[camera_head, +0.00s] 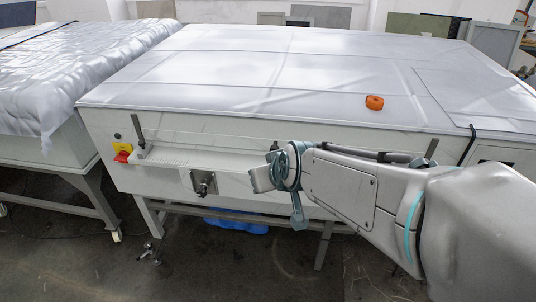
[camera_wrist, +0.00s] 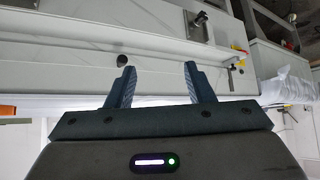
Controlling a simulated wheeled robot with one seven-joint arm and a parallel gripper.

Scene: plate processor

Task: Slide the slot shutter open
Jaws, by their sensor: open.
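The white plate processor (camera_head: 290,80) fills the middle of the head view. A long pale ledge or bar (camera_head: 185,160) runs along its front between two dark upright posts; I cannot tell for sure whether this is the slot shutter. The bar (camera_wrist: 110,35) also crosses the upper part of the wrist view. My gripper (camera_head: 262,178) is in front of the machine's front face, right of the small metal latch plate (camera_head: 203,183). In the wrist view my gripper (camera_wrist: 158,75) is open, its two dark fingers apart with nothing between them. The fingertips are partly hidden in the head view.
A red and yellow switch (camera_head: 122,154) is on the machine's left front. An orange object (camera_head: 374,102) lies on the top. A second table (camera_head: 60,75) with a silvery cover stands at left. My arm hides the front's right part. The floor in front at left is mostly clear.

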